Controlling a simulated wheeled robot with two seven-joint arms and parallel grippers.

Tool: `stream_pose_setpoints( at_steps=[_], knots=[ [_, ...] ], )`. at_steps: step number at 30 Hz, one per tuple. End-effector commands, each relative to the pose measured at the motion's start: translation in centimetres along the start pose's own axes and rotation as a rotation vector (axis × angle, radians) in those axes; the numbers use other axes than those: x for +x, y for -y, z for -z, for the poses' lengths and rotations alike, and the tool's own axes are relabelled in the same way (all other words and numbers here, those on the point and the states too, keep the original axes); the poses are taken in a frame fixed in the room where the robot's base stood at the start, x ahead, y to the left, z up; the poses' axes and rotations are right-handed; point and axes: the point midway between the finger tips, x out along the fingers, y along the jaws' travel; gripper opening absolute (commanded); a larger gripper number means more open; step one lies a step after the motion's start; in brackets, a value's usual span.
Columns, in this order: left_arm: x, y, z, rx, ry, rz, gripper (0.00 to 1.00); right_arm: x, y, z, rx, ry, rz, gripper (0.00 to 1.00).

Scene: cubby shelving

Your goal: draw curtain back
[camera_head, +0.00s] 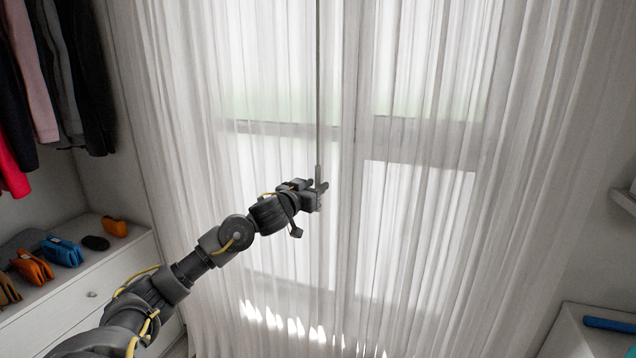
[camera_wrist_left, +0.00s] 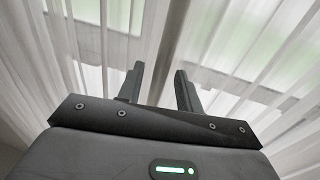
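A white sheer curtain (camera_head: 420,240) hangs in two panels across the window and covers it; the panels meet near the middle. A thin grey wand (camera_head: 318,90) hangs down along the left panel's inner edge. My left gripper (camera_head: 321,187) is at the lower part of this wand, in front of the curtain. In the left wrist view its two fingers (camera_wrist_left: 159,88) stand apart. A greyish strip runs behind the gap; I cannot tell whether it is the wand or the window frame. My right gripper is not in view.
At left, clothes (camera_head: 60,75) hang above a white drawer unit (camera_head: 85,285) with several colourful items on top. At right are a small wall shelf (camera_head: 624,201) and a white surface with a blue object (camera_head: 609,324). The space before the curtain is clear.

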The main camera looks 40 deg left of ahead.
Motion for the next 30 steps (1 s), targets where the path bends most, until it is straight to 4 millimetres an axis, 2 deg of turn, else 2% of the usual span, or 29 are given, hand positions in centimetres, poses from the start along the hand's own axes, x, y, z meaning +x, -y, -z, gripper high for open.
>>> stream_pose_setpoints(
  at_steps=[6,15,24,30],
  knots=[
    [1.8,0.0,0.0,-0.001,0.0,0.001,0.36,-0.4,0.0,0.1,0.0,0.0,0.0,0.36],
    [2.0,0.0,0.0,0.0,0.0,0.0,0.36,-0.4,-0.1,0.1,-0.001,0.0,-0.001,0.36],
    [2.0,0.0,0.0,0.001,0.001,0.0,0.0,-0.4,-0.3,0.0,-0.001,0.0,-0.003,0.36],
    [1.9,0.0,-0.1,0.001,0.001,0.0,0.0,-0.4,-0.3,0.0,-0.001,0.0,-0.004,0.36]
  ],
)
